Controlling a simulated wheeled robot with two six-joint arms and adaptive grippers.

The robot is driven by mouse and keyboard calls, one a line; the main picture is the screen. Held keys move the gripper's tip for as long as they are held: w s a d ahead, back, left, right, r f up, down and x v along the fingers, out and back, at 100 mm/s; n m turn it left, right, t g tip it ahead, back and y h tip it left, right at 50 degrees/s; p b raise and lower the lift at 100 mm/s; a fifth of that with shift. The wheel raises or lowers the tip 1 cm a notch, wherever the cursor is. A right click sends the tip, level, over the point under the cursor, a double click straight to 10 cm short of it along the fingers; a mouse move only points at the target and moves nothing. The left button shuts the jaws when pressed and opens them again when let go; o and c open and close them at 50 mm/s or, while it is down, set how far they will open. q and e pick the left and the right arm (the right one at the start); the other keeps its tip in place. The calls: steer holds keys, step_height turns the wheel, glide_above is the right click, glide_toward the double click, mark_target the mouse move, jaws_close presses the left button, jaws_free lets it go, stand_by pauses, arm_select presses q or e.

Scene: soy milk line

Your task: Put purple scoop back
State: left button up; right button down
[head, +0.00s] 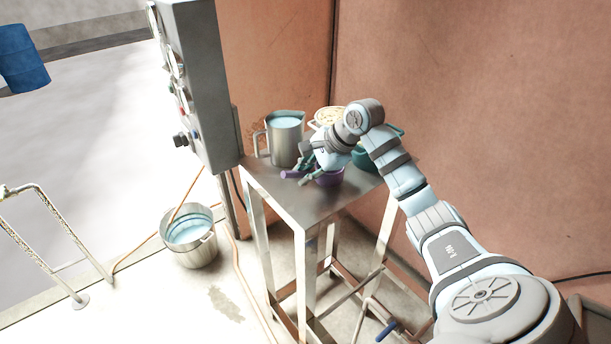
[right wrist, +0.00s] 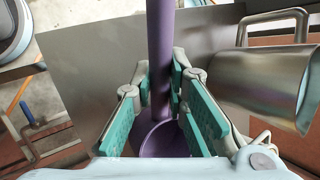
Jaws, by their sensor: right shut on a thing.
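The purple scoop (head: 328,179) is at the front of the metal table (head: 310,205), partly hidden by my right gripper (head: 305,172). Its handle points left, toward the metal pitcher. In the right wrist view the scoop's handle (right wrist: 160,38) runs up between the teal finger pads of the right gripper (right wrist: 162,84), which is shut on it. The scoop's round cup (right wrist: 160,140) shows nearer the wrist camera. I cannot tell whether the scoop touches the tabletop. My left gripper is not in view.
A metal pitcher (head: 286,140) stands at the table's back left, close to the gripper; it also shows in the right wrist view (right wrist: 262,85). A teal container (head: 366,158) and a pale-filled bowl (head: 330,114) stand behind my arm. A grey control box (head: 200,80) rises at left.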

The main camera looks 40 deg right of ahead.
steer(key=shift+w+f, duration=0.2)
steer(key=shift+f, duration=0.2)
steer(key=c, duration=1.6)
jaws_free()
steer(key=shift+s+r, duration=0.1)
steer(key=b+v, duration=0.1)
steer(key=v, duration=1)
steer(key=shift+s+d+r, duration=0.1)
steer(key=shift+s+r, duration=0.05)
steer(key=shift+r, duration=0.25)
